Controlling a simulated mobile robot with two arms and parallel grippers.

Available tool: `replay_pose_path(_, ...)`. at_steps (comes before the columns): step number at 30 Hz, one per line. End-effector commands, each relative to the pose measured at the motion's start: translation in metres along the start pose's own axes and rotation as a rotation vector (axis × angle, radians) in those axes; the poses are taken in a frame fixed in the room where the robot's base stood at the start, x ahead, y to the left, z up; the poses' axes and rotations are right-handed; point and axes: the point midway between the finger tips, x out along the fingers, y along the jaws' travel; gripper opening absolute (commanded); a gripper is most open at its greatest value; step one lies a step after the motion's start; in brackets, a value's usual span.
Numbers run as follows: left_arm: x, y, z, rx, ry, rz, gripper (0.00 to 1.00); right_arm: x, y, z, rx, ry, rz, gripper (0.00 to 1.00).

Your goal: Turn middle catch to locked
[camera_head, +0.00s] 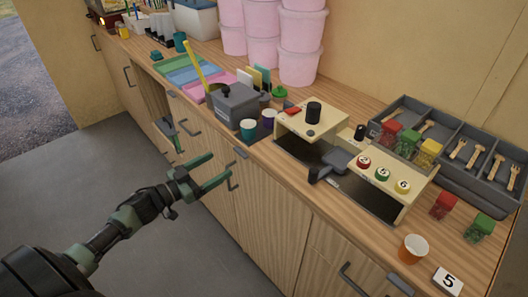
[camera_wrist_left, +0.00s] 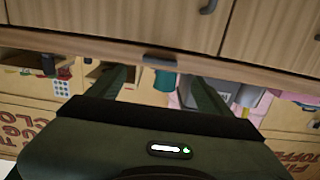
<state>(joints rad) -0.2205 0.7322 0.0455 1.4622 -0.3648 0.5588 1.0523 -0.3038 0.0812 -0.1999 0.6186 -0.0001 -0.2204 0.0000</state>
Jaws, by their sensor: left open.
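Small grey catches sit along the front edge of the counter. One catch (camera_head: 240,152) is near the middle, one (camera_head: 400,283) is toward the lower right, and one (camera_head: 172,93) is farther left. The middle one appears also in the left wrist view (camera_wrist_left: 160,59), between and beyond the finger lines. I cannot read its locked or unlocked position. My left gripper (camera_head: 221,166) is open and empty, in front of the cabinet doors, its fingers pointing toward the middle catch and apart from it. My right gripper is not in view.
The wooden counter carries a grey box (camera_head: 234,106), a teal cup (camera_head: 248,129), a cream machine (camera_head: 312,122) and a grey cutlery tray (camera_head: 480,180). An orange cup (camera_head: 413,249) stands near the front edge. Door handles (camera_head: 232,178) project from the fronts. The floor before the cabinets is clear.

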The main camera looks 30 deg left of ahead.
Motion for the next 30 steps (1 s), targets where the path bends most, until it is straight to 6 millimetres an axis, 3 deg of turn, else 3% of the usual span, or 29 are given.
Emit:
replay_pose_path(15,0.068,0.0,-0.005,-0.001,0.006,0.004,0.8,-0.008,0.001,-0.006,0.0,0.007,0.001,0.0)
replay_pose_path(27,0.078,0.001,-0.003,0.001,0.003,0.005,0.8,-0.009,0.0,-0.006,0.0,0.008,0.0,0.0)
replay_pose_path(30,0.078,0.001,-0.003,0.001,0.004,0.005,0.55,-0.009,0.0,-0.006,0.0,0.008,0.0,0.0)
